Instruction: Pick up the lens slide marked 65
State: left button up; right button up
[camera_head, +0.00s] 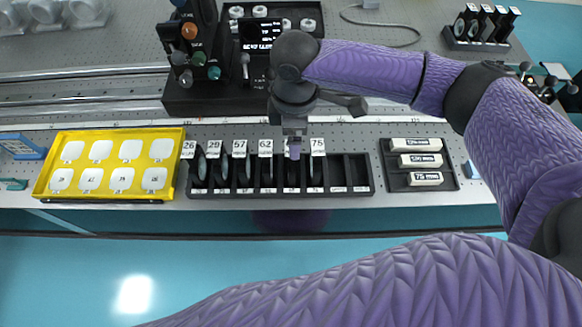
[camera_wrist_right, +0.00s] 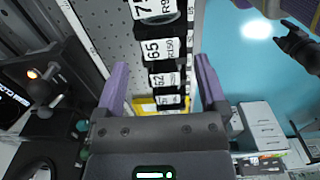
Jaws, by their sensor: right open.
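The lens slide marked 65 (camera_wrist_right: 152,50) stands in the black slide rack, its white label facing up in the right wrist view. In the head view my right gripper hides it, between slides 62 (camera_head: 266,168) and 75 (camera_head: 317,168). My right gripper (camera_head: 293,148) is above the rack at that slot. In the right wrist view its two purple fingers (camera_wrist_right: 160,70) are apart, with the labels of 65 and 62 lying between and beyond them. Nothing is held. A dark part at the right edge of the wrist view may be my left gripper (camera_wrist_right: 298,47); its jaws are unclear.
The slide rack (camera_head: 362,167) also holds slides 26, 29 and 57, with empty slots at its right end. A yellow tray (camera_head: 110,136) with white pieces lies left. A black holder (camera_head: 393,181) with labelled white blocks lies right. Black equipment (camera_head: 190,95) stands behind.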

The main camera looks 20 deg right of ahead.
aim_at(292, 163)
jog(key=f+b, duration=0.1)
jog(key=f, duration=0.4)
jog(key=shift+a+f, duration=0.2)
jog(key=shift+r, duration=0.1)
jog(key=shift+c, duration=0.3)
grip_shut()
